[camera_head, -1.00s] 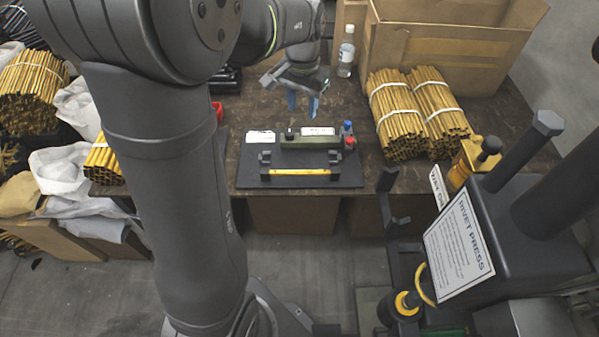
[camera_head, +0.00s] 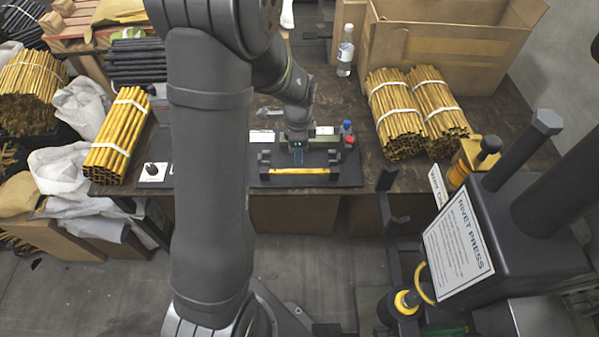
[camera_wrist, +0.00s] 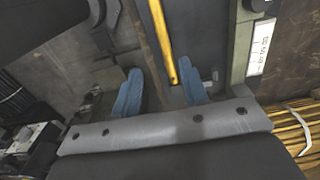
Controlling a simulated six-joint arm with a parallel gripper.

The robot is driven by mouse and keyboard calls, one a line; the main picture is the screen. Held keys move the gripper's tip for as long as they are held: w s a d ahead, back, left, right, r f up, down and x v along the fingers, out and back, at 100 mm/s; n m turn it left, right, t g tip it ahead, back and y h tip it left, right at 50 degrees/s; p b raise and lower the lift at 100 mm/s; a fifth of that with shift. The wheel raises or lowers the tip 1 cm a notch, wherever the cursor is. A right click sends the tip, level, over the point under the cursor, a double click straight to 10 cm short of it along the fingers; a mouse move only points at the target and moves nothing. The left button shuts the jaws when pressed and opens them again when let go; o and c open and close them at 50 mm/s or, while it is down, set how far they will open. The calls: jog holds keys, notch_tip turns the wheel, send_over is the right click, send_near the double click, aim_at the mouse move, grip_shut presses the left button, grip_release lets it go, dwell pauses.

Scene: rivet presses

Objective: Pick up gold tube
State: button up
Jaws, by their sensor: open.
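A single gold tube (camera_head: 303,171) lies level across a dark holder (camera_head: 264,160) on the black mat, near the front edge of the table. My gripper (camera_head: 298,156) is above and just behind the tube, pointing down. In the wrist view, the gold tube (camera_wrist: 162,42) runs down from the top edge toward the space between my two blue fingertips (camera_wrist: 158,90). The fingers are apart with nothing held between them. I cannot tell the exact height of the fingertips over the tube.
A green box with red and blue buttons (camera_head: 348,140) stands behind the holder. Bundles of gold tubes (camera_head: 398,112) lie to the right, and another bundle (camera_head: 118,135) lies left. A bottle (camera_head: 346,52) stands at the back. The rivet press (camera_head: 470,235) fills the right foreground.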

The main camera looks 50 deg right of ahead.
aim_at(299, 170)
notch_tip(299, 170, down, 7)
jog(key=shift+r, duration=0.1)
jog(key=shift+w+d+f, duration=0.1)
jog(key=shift+d+f, duration=0.05)
jog(key=shift+f, duration=1.15)
jog(key=shift+w+d+f, duration=0.1)
jog(key=shift+d+f, duration=0.05)
jog(key=shift+f, duration=1.1)
grip_shut()
